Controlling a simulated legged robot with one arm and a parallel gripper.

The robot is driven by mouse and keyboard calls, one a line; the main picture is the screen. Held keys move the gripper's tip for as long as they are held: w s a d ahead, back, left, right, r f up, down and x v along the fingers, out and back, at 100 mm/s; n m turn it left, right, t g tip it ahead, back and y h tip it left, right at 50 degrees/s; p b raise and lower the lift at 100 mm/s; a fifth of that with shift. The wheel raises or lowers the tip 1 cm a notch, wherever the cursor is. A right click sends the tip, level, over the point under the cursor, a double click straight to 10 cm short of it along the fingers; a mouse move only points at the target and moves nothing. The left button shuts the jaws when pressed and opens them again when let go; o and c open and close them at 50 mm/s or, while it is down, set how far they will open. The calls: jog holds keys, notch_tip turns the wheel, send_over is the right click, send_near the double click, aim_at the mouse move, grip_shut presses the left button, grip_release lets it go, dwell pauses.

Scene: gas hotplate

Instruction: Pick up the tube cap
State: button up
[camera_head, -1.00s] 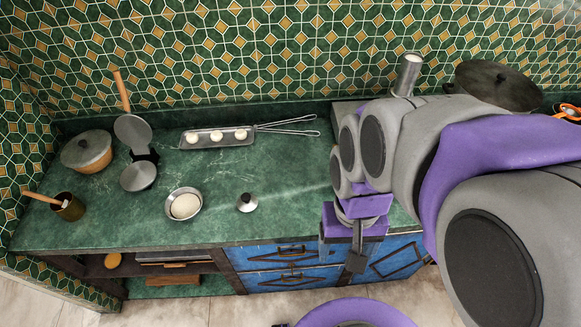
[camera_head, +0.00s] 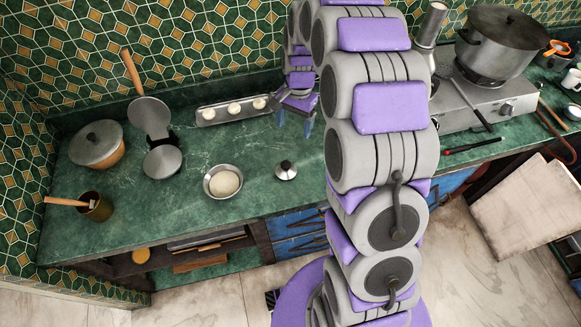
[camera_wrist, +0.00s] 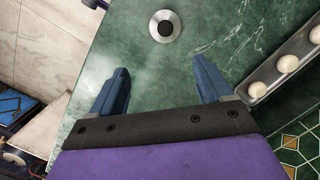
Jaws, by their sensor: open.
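The tube cap (camera_head: 286,171), a small silver dome with a black knob, sits on the green marble counter, right of a bowl of dough. It also shows in the wrist view (camera_wrist: 165,26), near the top middle, ahead of the fingertips. My gripper (camera_head: 294,122) is open and empty above the counter, farther back than the cap in the head view. In the wrist view its two blue-grey fingers (camera_wrist: 164,80) are spread apart, with bare counter between them. Nothing hides the cap.
A metal bowl with dough (camera_head: 223,182) stands left of the cap. A tray with white balls (camera_head: 222,112) lies behind, close to my gripper. Pans and a lidded pot (camera_head: 97,146) stand left. A large pot (camera_head: 497,45) is on the hotplate at right. The counter around the cap is clear.

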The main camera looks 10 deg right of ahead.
jog(key=a+f, duration=0.3)
jog(key=a, duration=0.1)
jog(key=b, duration=0.2)
send_over(287, 164)
jog(key=w+d, duration=0.1)
jog(key=d, duration=0.1)
notch_tip(287, 164, down, 8)
jog(key=a+f, duration=0.2)
jog(key=a, duration=0.1)
jog(key=shift+a+f, duration=0.15)
jog(key=shift+f, duration=0.2)
jog(key=f, duration=0.1)
jog(key=d+f+b, duration=0.1)
jog(key=f, duration=0.1)
jog(key=d+f, duration=0.1)
jog(key=shift+s+f+b, duration=0.25)
jog(key=shift+s+b, duration=0.1)
jog(key=shift+a+r, duration=0.1)
jog(key=shift+a, duration=0.95)
jog(key=c, duration=0.5)
jog(key=shift+s+d, duration=0.1)
jog(key=shift+d, duration=0.55)
jog(key=c, duration=0.4)
jog(key=shift+d, duration=0.1)
jog(key=c, duration=0.3)
jog(key=shift+s, duration=0.1)
jog(key=shift+c, duration=0.2)
